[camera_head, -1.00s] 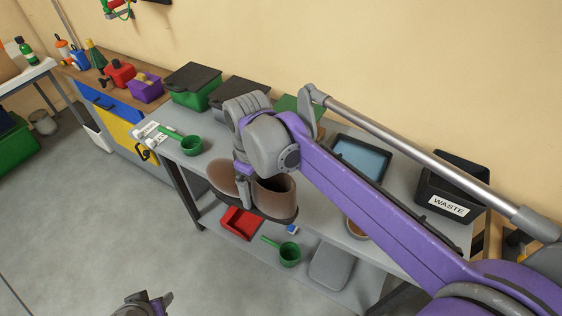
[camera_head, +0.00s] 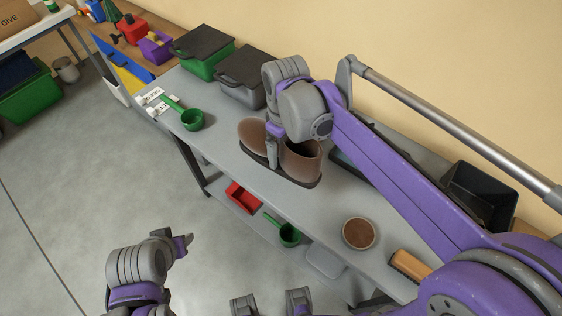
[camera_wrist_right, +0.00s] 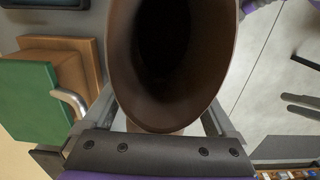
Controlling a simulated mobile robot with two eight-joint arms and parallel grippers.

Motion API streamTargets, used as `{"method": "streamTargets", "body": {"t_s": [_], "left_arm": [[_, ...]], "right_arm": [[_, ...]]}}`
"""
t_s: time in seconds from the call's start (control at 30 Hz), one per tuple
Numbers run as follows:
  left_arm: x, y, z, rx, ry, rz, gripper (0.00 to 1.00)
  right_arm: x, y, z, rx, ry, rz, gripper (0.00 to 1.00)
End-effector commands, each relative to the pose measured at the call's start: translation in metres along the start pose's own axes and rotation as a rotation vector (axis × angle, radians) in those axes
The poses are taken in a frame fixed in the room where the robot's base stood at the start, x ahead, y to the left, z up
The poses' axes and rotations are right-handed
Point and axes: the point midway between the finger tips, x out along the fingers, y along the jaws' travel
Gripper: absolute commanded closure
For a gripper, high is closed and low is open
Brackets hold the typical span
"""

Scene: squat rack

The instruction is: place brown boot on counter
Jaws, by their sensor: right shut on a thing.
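The brown boot (camera_head: 302,162) is upright over the grey counter (camera_head: 262,195), with its dark sole level and its toe to the left. I cannot tell whether the sole touches the top. My right gripper (camera_head: 273,150) is shut on the boot from above. In the right wrist view the boot's open shaft (camera_wrist_right: 175,110) fills the middle, between the fingers, and hides their tips. My left gripper (camera_head: 180,243) is low at the front, over the floor and apart from the counter; its jaw opening is unclear.
A green scoop (camera_head: 192,119) stands left on the counter, with lidded bins (camera_head: 205,55) behind it. A round brown-filled bowl (camera_head: 358,233) and a brush (camera_head: 409,265) are to the right. A black bin (camera_head: 478,193) is at the back right. A red tray (camera_head: 242,197) is on the lower shelf.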

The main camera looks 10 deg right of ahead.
Motion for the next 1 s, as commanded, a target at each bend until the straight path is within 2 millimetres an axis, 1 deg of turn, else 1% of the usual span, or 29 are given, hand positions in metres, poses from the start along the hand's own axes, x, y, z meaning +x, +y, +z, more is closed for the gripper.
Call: {"method": "streamTargets", "body": {"t_s": [0.03, 0.1, 0.27, 0.4, 0.5, 0.6, 0.83, 0.97, 1.0], "left_arm": [[0.001, 0.000, 0.001, 0.000, -0.001, 0.000, 0.50], [0.002, 0.000, 0.002, 0.000, -0.001, 0.000, 0.50], [0.003, 0.000, 0.002, 0.000, -0.002, 0.000, 0.50], [0.004, 0.000, 0.004, 0.000, -0.003, 0.000, 0.50], [0.005, 0.000, 0.004, 0.000, -0.003, 0.000, 0.50], [0.005, 0.000, 0.005, 0.000, -0.004, 0.000, 0.50], [0.005, 0.000, 0.005, 0.000, -0.004, 0.000, 0.50], [0.008, 0.000, 0.007, 0.000, -0.005, 0.000, 0.50], [0.007, 0.000, 0.007, 0.000, -0.005, 0.000, 0.50]], "right_arm": [[0.010, 0.000, 0.000, 0.000, 0.000, 0.000, 0.97], [0.021, 0.000, 0.000, 0.000, 0.000, 0.000, 0.97], [0.034, 0.000, 0.000, 0.000, 0.000, 0.000, 0.97], [0.055, 0.001, -0.001, 0.000, 0.000, 0.000, 0.97], [0.067, 0.000, 0.000, 0.000, 0.000, 0.000, 0.97], [0.072, 0.000, 0.000, 0.000, 0.000, 0.000, 0.97], [0.072, 0.000, 0.000, 0.000, 0.000, 0.000, 0.97], [0.076, 0.000, 0.000, 0.000, 0.000, 0.000, 0.97], [0.076, 0.000, 0.000, 0.000, 0.000, 0.000, 0.03]]}}
